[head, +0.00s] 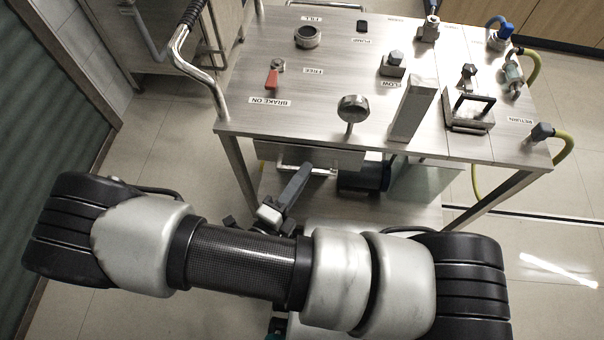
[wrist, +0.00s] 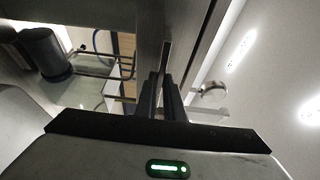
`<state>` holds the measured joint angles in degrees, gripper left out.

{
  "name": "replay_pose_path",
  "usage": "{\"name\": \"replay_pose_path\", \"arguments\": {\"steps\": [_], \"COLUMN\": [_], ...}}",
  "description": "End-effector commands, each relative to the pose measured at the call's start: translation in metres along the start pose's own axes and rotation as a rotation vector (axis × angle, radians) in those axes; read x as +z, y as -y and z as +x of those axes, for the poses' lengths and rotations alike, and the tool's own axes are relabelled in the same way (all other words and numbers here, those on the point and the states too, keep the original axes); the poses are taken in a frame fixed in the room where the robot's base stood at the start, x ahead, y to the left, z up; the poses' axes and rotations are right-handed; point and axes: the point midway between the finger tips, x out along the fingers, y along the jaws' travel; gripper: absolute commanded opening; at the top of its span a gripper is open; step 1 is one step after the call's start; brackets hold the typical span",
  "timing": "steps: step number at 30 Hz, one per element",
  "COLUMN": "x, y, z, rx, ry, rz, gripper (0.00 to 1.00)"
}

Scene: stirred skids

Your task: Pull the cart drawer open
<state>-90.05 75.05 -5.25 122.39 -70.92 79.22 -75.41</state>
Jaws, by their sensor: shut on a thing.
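The cart (head: 330,110) is a steel-topped table on legs. Its drawer (head: 325,157) is a grey box under the front left of the top, with a pale bar handle (head: 318,171) along its front. In the wrist view my gripper's dark fingers (wrist: 162,82) are close together on the thin handle bar (wrist: 166,55). The fingertips are small and partly hidden in the head view.
The cart top carries a red lever (head: 272,76), a round gauge (head: 352,108), an upright metal block (head: 413,107) and several fittings. A bent push rail (head: 205,80) sticks out at the left. Cart legs flank the drawer. The floor (head: 150,140) at left is clear.

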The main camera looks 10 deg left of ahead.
Motion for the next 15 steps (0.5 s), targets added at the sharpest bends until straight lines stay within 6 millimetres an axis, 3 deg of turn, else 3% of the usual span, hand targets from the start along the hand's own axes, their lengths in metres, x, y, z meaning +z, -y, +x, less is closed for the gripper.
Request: {"name": "replay_pose_path", "arguments": {"steps": [5,15], "x": [-0.005,-0.036], "y": [0.000,-0.001], "z": [-0.017,-0.091], "rx": [0.002,0.002], "ry": [0.005,0.005], "rz": [0.000,0.001], "gripper": [0.00,0.00]}}
